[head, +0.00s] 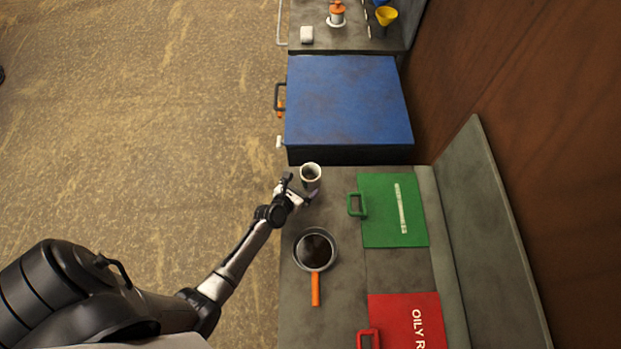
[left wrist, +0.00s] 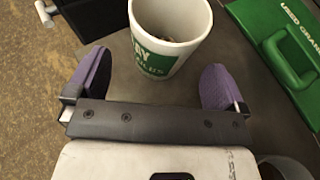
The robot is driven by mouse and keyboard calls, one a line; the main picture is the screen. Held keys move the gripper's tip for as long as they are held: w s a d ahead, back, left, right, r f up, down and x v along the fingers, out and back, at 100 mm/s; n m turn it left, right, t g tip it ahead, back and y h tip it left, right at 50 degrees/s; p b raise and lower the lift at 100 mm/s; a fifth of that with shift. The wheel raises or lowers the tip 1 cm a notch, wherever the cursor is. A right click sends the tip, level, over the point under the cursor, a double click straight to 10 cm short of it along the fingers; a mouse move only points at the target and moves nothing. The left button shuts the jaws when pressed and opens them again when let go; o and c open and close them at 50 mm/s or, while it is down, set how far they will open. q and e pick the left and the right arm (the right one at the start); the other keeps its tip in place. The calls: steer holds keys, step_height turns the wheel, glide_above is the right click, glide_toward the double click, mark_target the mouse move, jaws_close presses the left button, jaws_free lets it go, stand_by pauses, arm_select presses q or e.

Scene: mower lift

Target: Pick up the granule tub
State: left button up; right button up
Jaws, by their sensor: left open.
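The granule tub (head: 311,174) is a white, open-topped tub standing upright on the grey bench near the blue box. In the left wrist view the tub (left wrist: 168,65) shows a green label with white lettering and something greyish inside. My left gripper (head: 300,190) is open at the tub's near side. In the left wrist view its two purple fingertips (left wrist: 155,82) lie to the left and right of the tub's lower part, with gaps on both sides. Whether the fingers reach fully around the tub cannot be told. My right gripper is not in view.
A green lid with a handle (head: 378,229) lies right of the tub. A dark pan (head: 315,249) with an orange handle sits nearer me, and a red lid (head: 405,318) is at front right. A blue box (head: 347,99) stands just beyond the tub.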

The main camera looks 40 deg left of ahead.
mark_target(305, 184)
arm_select(q)
steer(key=shift+x, duration=2.25)
steer(key=shift+d+r, duration=0.1)
steer(key=c, duration=1)
steer(key=shift+c, duration=0.2)
